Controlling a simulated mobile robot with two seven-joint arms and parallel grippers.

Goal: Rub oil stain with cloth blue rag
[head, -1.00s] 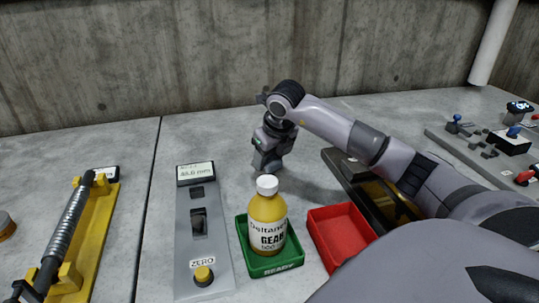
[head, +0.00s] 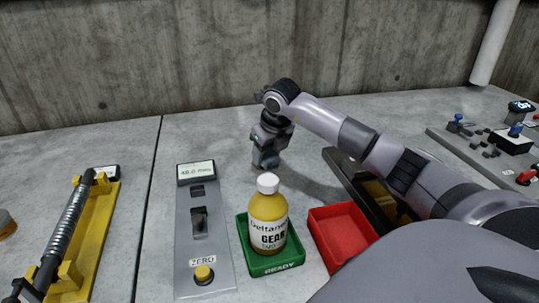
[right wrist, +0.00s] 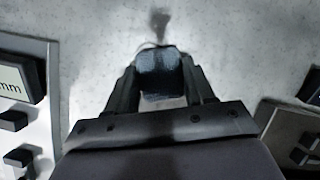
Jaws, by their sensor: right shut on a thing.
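My right gripper (head: 266,165) points down at the grey surface behind the yellow bottle. In the right wrist view its fingers (right wrist: 160,85) are shut on the blue rag (right wrist: 160,72), a dark blue folded cloth. The rag is low over or on the surface; I cannot tell if it touches. A dark smudge, the oil stain (right wrist: 160,22), shows on the grey surface just beyond the rag. In the head view the rag and the stain are hidden or too small to tell. My left gripper is not in view.
A yellow gear oil bottle (head: 267,215) stands in a green tray (head: 275,268). An empty red tray (head: 341,235) is to its right. A grey gauge panel (head: 203,235) stands left of the bottle. A dark box (head: 352,172) lies under my right arm. A concrete wall is behind.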

